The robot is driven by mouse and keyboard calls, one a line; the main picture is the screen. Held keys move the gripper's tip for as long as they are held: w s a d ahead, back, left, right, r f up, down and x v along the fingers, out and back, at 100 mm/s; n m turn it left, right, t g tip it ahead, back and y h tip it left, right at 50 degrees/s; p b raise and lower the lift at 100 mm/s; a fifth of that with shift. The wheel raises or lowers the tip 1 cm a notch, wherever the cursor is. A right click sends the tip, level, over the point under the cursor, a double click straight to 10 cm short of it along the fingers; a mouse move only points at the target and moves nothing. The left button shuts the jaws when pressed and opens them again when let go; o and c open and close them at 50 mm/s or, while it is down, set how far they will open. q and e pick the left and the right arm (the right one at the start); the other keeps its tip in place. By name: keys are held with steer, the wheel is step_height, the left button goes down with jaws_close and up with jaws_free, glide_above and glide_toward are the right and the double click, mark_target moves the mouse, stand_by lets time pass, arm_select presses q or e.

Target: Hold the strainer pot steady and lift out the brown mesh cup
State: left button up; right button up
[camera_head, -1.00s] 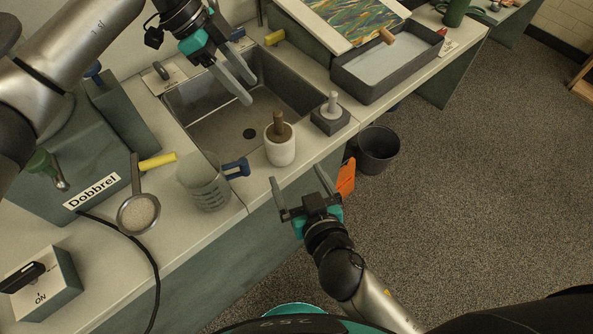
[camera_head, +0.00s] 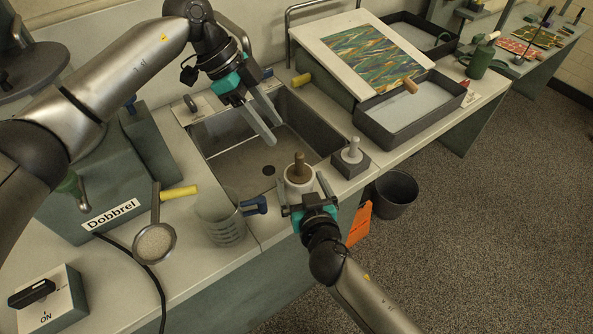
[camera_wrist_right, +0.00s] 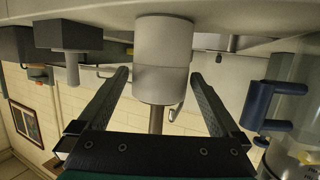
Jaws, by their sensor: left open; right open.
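The strainer pot (camera_head: 291,194) is a white round pot on the counter's front edge beside the sink. The brown mesh cup (camera_head: 298,166) sits in it, with its upright brown handle showing; its mesh is hidden inside. In the right wrist view the pot (camera_wrist_right: 163,62) appears upside down, its handle (camera_wrist_right: 156,119) toward the gripper. My right gripper (camera_head: 300,179) is open, with a finger on either side of the pot; the wrist view shows small gaps beside it. My left gripper (camera_head: 275,131) is open and empty above the sink, up and left of the pot.
A clear ribbed jug (camera_head: 222,230) with a blue handle (camera_head: 254,205) stands left of the pot. A grey block with a pale peg (camera_head: 351,152) stands close on the right. The sink (camera_head: 235,170) lies behind. A sieve (camera_head: 155,243) lies farther left.

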mark_target(297, 175)
steer(key=shift+x, duration=2.35)
steer(key=shift+s+f, duration=0.1)
steer(key=c, duration=1.2)
steer(key=o, duration=0.8)
steer(key=shift+c, duration=0.2)
steer(key=shift+f, duration=0.1)
steer(key=c, duration=1)
steer(key=shift+s+f, duration=0.1)
